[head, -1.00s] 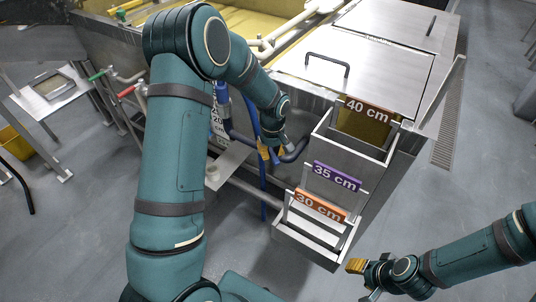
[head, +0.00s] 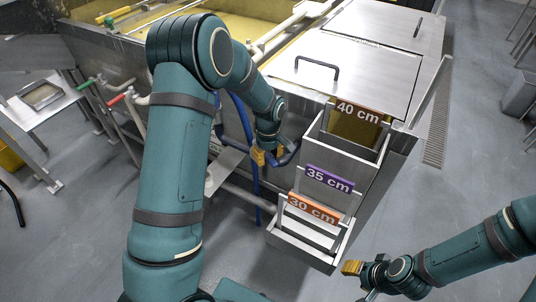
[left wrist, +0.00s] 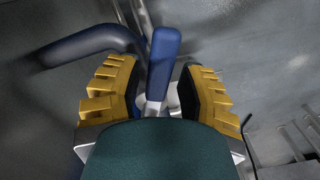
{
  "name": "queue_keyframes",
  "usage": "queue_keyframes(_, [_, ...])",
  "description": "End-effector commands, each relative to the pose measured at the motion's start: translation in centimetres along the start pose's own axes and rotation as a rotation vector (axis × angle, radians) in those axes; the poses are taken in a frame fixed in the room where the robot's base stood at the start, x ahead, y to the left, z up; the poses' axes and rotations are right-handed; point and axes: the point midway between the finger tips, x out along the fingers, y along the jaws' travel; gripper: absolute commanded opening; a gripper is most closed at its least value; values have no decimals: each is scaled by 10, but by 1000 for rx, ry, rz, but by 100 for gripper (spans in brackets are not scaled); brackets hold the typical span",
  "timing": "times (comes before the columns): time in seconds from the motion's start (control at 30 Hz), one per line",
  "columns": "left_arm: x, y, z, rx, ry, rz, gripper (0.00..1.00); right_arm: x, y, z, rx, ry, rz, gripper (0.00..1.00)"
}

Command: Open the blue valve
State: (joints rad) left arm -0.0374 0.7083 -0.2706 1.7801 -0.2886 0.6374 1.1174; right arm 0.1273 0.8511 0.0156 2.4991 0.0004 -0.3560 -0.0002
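The blue valve's handle (left wrist: 164,62) is upright in the left wrist view, with a silver metal stem below it. My left gripper (left wrist: 160,92) is open, with one yellow-padded finger on each side of the handle. Gaps show between the handle and both fingers. In the head view my left gripper (head: 269,157) is beside the tank's front, near blue pipes (head: 241,118); the handle cannot be made out there. My right gripper (head: 352,268) is at the lower right, away from the valve; its finger opening cannot be made out.
Metal bins labelled 40 cm (head: 359,112), 35 cm (head: 329,180) and 30 cm (head: 313,208) stand right of my left gripper. A green-handled valve (head: 84,84) and a red-handled valve (head: 117,98) are at the left.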

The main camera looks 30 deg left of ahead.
Motion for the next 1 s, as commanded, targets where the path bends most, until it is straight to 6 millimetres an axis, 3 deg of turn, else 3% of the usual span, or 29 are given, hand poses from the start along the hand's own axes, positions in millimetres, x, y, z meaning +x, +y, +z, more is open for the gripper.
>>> queue_keyframes(0.47, [-11, 1, -2, 0, 4, 5, 53, 0, 0, 0, 0, 0, 0, 47])
queue_keyframes(1.0, [-107, 1, -1, 0, 3, 5, 53, 0, 0, 0, 0, 0, 0, 47])
